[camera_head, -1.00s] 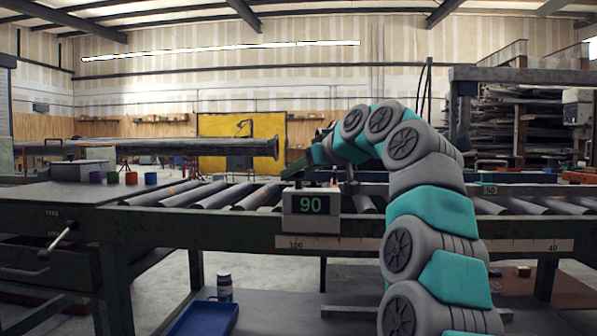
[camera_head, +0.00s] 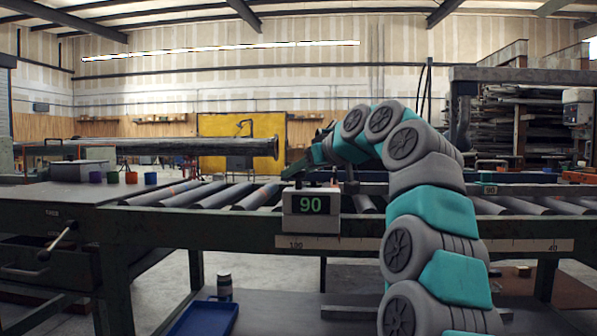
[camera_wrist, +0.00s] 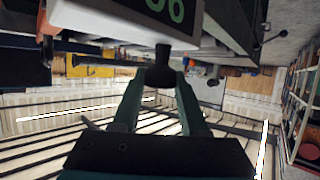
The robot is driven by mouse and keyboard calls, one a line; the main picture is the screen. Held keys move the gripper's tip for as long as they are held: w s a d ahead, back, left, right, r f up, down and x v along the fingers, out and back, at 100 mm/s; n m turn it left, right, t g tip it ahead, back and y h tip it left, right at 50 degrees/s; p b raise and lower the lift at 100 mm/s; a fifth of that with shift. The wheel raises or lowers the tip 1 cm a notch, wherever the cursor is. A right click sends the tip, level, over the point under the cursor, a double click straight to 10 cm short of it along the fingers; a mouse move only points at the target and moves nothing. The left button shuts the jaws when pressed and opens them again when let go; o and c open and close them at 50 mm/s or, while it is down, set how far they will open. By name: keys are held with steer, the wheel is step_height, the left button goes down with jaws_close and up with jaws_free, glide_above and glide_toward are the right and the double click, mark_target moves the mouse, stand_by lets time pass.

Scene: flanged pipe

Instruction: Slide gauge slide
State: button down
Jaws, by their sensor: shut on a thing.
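The gauge slide (camera_head: 310,212) is a grey box with a green "90" on a dark display. It sits on the front rail of the roller conveyor, near the middle of the head view. In the wrist view it appears upside down at the top (camera_wrist: 110,22), with its display partly cut off. A dark knob (camera_wrist: 160,76) sticks out from the box. My gripper (camera_wrist: 160,86) is shut on this knob, one green finger on each side. In the head view my gripper (camera_head: 303,166) is small and dark above the box.
A long flanged pipe (camera_head: 180,147) extends in from the left, ending left of my gripper. Rollers (camera_head: 225,196) lie behind the rail. A scale strip (camera_head: 515,245) runs along the rail. Small coloured cups (camera_head: 131,178) stand at the left; a blue tray (camera_head: 207,317) is below.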

stand_by(0.4)
steer(key=a+p, duration=0.2)
steer(key=a, duration=0.8)
steer(key=shift+w+a, duration=0.15)
steer(key=shift+r, duration=0.1)
steer(key=shift+c, duration=2.4)
jaws_free()
steer(key=shift+a, duration=0.15)
steer(key=shift+o, duration=0.2)
steer(key=v, duration=0.8)
